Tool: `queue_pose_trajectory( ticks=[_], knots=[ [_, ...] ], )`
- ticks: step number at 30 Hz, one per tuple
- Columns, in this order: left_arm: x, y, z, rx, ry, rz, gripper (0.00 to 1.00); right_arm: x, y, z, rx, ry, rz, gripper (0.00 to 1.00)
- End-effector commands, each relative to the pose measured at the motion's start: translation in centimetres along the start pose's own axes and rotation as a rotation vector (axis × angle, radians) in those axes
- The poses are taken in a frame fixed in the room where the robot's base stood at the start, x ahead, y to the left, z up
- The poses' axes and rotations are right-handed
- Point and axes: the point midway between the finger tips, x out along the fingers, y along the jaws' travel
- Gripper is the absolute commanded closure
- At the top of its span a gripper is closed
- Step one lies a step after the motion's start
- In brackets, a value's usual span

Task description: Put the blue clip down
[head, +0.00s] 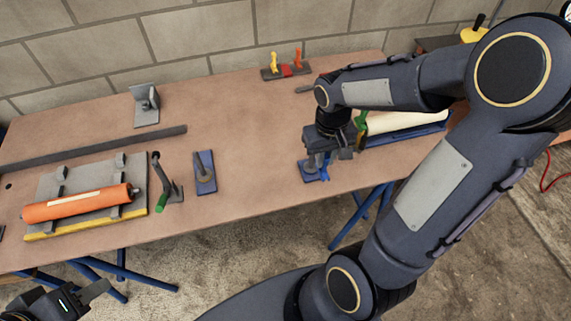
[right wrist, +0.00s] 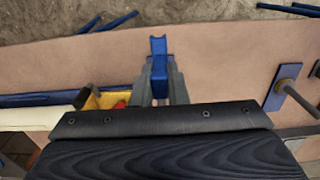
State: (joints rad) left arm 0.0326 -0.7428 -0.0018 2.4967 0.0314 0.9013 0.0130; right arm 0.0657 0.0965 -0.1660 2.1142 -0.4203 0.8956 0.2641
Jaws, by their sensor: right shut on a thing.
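My right gripper (head: 320,162) is shut on the blue clip (right wrist: 158,50), near the front edge of the workbench (head: 240,115). In the right wrist view, the clip sticks out between the two grey fingers (right wrist: 160,84). In the head view, only a small part of the clip (head: 325,174) shows beneath the gripper. I cannot tell whether it touches the bench. My left gripper (head: 85,298) is at the lower left of the head view, off the bench. Its fingers are partly hidden, and I cannot tell if they are open.
A blue plate with a peg (right wrist: 284,88) lies beside the clip. A cream roller (head: 405,121) lies on a blue base behind.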

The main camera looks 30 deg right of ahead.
Motion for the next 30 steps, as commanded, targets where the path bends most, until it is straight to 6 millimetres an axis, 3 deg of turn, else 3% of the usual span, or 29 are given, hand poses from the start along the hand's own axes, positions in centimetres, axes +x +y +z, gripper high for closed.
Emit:
queue_pose_trajectory(
  ticks=[4,12,17,24,30],
  knots=[
    [-0.5,0.2,-0.2,0.000,0.000,0.000,0.64,1.6,-3.0,-2.4,-0.006,-0.004,0.001,1.00],
    [-0.5,0.2,-0.3,0.000,0.000,0.000,0.64,6.2,-5.8,-4.8,-0.001,-0.002,0.001,1.00],
    [-0.5,0.2,-0.3,0.000,0.000,0.000,0.64,7.1,-6.4,-5.4,-0.001,0.000,0.000,1.00],
    [-0.5,0.2,-0.3,0.000,0.000,0.000,0.64,10.2,-6.7,-5.6,0.001,-0.003,0.002,1.00],
    [-0.5,0.2,-0.3,0.000,0.000,0.000,0.64,10.7,-6.6,-5.7,0.001,0.001,0.000,1.00]
  ],
)
